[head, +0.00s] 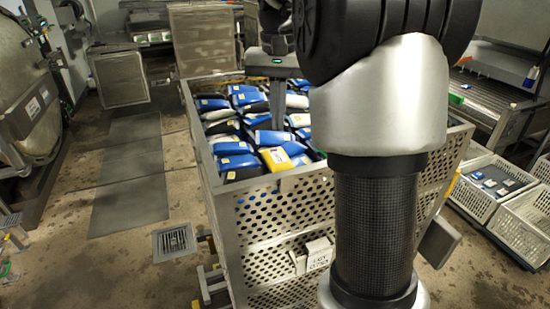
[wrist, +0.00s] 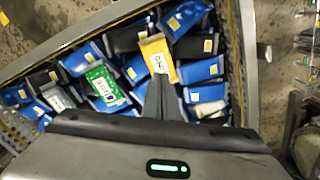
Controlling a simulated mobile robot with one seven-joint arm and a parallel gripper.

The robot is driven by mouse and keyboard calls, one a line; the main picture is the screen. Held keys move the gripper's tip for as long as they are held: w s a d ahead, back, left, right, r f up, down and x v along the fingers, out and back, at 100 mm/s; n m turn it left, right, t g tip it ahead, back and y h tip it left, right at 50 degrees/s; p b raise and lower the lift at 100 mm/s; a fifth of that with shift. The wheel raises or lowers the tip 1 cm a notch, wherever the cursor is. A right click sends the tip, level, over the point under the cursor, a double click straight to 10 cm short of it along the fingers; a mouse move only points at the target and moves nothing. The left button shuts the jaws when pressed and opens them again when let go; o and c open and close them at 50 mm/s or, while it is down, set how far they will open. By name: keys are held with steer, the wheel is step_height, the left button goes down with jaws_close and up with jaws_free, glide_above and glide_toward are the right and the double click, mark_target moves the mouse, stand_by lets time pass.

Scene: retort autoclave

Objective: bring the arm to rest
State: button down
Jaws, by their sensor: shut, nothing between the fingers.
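My gripper (head: 277,122) hangs over the perforated metal basket (head: 285,185) in the head view, its fingers pointing down toward the pouches. In the wrist view my gripper (wrist: 160,82) shows its fingers together with nothing held. My arm's dark column and pale link fill the right middle of the head view and hide part of the basket. Blue, black and white pouches (head: 263,137) lie in the basket, with a yellow one (head: 277,160) near the front. The wrist view also shows a yellow pouch (wrist: 157,58) and a green one (wrist: 104,84). I cannot tell whether the fingers touch a pouch.
Pale crates (head: 483,203) stand on the floor at the right, beside a metal bench (head: 490,98). A round vessel door (head: 25,110) is at the left. A metal box (head: 121,78) stands behind. The floor left of the basket is open, with a drain (head: 174,242).

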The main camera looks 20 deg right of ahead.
steer(key=s+a+n+t, duration=0.1)
steer(key=s+a, duration=0.1)
steer(key=s, duration=0.2)
steer(key=s+a+r+n+t, duration=0.1)
steer(key=s+a, duration=0.1)
steer(key=s, duration=0.1)
steer(key=s+a+r+n+t, duration=0.1)
steer(key=s+a, duration=0.1)
steer(key=s, duration=0.2)
steer(key=shift+s+a, duration=0.15)
steer(key=shift+s, duration=0.15)
steer(key=s+a+f+n+t, duration=0.2)
steer(key=s+f, duration=0.4)
steer(key=s, duration=0.4)
steer(key=shift+s+a+n+t, duration=0.25)
steer(key=shift+a+n, duration=0.25)
steer(key=shift+a, duration=0.3)
steer(key=shift+d+f, duration=0.1)
